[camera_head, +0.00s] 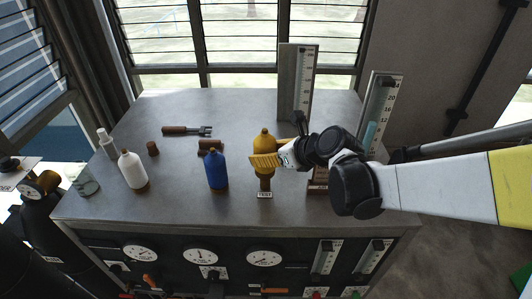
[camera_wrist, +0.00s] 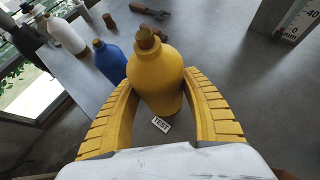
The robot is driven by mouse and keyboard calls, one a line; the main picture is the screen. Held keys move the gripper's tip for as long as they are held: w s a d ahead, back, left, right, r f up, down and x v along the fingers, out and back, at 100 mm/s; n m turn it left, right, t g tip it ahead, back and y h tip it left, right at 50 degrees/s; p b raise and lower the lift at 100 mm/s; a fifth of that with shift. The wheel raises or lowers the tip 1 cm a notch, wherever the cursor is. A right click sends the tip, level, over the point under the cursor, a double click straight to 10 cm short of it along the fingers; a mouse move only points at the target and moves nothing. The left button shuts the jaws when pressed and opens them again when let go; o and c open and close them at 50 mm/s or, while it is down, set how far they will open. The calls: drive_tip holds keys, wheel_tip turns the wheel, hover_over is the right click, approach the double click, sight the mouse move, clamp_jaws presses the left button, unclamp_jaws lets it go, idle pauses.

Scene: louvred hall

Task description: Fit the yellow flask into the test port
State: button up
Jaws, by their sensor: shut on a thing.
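The yellow flask (camera_head: 264,142) stands roughly upright between the yellow fingers of my gripper (camera_head: 265,161). In the wrist view my gripper (camera_wrist: 160,112) is shut around the body of the yellow flask (camera_wrist: 156,72), with its brown cap toward the top of the picture. Below the fingers in the head view is a brown port (camera_head: 265,184), directly behind a small white label (camera_head: 265,195) that reads TEST in the wrist view (camera_wrist: 160,124). The fingers hide the flask's lower part, so I cannot tell whether its base touches the port.
A blue flask (camera_head: 216,170) stands close on the left, a white flask (camera_head: 132,170) farther left. A wrench (camera_head: 188,130) and brown caps (camera_head: 153,148) lie behind. Upright gauges (camera_head: 297,85) stand back right. The grey bench top (camera_head: 250,105) is clear at the back.

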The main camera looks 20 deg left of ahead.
sight(273, 146)
drive_tip(key=shift+f+b, duration=0.9)
drive_tip(key=shift+f, duration=0.1)
drive_tip(key=shift+r, duration=0.15)
drive_tip(key=o, duration=1.5)
drive_tip(key=shift+c, duration=0.2)
drive_tip(key=d+r+p, duration=0.1)
drive_tip(key=r, duration=0.1)
drive_tip(key=s+d+r+p, duration=0.1)
drive_tip(key=r+p, duration=0.2)
drive_tip(key=r, duration=0.1)
drive_tip(key=shift+s+d+r, duration=0.15)
drive_tip(key=shift+s+d, duration=0.2)
drive_tip(key=shift+d, duration=0.05)
